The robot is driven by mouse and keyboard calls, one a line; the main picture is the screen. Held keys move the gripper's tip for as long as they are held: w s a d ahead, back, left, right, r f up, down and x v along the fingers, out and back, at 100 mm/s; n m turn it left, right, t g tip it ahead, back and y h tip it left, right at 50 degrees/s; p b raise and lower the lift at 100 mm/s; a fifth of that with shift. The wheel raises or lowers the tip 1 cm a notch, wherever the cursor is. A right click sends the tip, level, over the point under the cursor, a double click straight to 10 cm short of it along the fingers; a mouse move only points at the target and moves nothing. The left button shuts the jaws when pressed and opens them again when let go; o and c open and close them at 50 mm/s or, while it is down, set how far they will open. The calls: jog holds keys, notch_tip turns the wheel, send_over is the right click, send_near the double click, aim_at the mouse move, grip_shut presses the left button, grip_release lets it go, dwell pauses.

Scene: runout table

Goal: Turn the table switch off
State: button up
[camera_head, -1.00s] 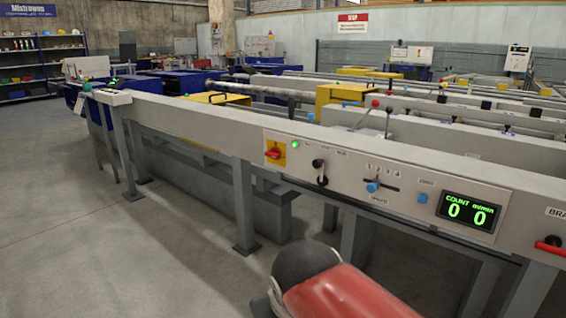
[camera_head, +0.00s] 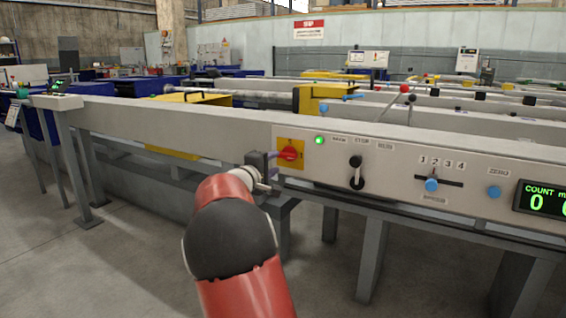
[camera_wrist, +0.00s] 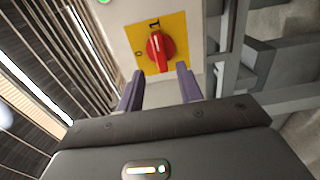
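The table switch is a red rotary knob (camera_head: 289,153) on a yellow plate (camera_head: 283,165), at the left end of the grey control panel. In the wrist view the red knob (camera_wrist: 157,52) lies lengthwise toward the "1" mark at the top of its yellow plate (camera_wrist: 178,27); the "0" mark is to its left. My gripper (camera_head: 272,158) is just left of the knob in the head view. In the wrist view my gripper (camera_wrist: 159,72) is open and empty, its fingers either side of the knob's lower end. I cannot tell whether they touch it.
A lit green lamp (camera_head: 319,140) is right of the switch. Table legs and grey beams stand below the panel.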

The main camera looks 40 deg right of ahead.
aim_at(284, 157)
jog(key=x, duration=0.6)
jog(key=shift+d+p, duration=0.3)
jog(key=shift+p, duration=0.1)
grip_shut()
